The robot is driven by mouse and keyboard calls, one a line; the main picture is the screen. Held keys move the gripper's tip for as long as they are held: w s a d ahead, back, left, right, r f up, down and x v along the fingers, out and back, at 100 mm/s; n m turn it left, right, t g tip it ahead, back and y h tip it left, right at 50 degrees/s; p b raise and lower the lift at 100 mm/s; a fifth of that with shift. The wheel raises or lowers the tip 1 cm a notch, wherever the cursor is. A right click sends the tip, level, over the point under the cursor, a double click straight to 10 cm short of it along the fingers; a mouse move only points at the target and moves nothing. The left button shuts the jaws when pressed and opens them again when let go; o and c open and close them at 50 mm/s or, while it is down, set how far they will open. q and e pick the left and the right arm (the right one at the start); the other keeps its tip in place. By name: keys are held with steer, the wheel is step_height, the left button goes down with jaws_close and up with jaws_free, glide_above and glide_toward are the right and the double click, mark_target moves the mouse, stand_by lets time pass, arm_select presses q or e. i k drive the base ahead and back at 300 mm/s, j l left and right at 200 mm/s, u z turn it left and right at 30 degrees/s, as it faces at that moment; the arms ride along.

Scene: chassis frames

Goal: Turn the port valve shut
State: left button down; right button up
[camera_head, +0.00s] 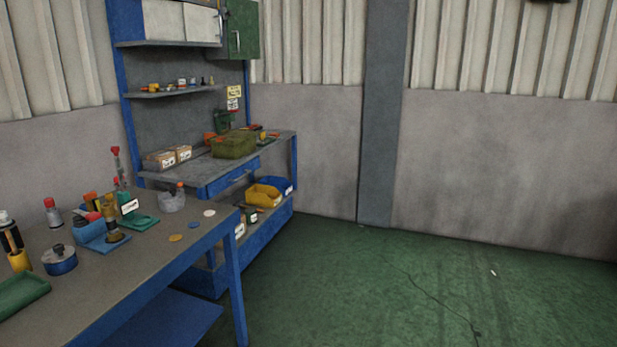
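I cannot make out a port valve in the head view. Neither of my grippers shows. Small items crowd the near workbench (140,270) on the left. Among them are a blue stand (97,238) with red, yellow and brown parts, a green stand (136,222) with a white label, and a round blue container (59,260) with a dark knob. They are too small for me to tell whether any is a valve.
A blue workstation (206,190) with shelves and a cabinet stands against the back wall. A green box (233,145) sits on its top, and a yellow bin (263,195) sits lower. A grey pillar (380,120) divides the wall. The green floor (420,290) is largely clear.

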mark_target(87, 198)
steer(key=u, duration=1.35)
steer(key=l+u, duration=0.1)
steer(key=l, duration=0.25)
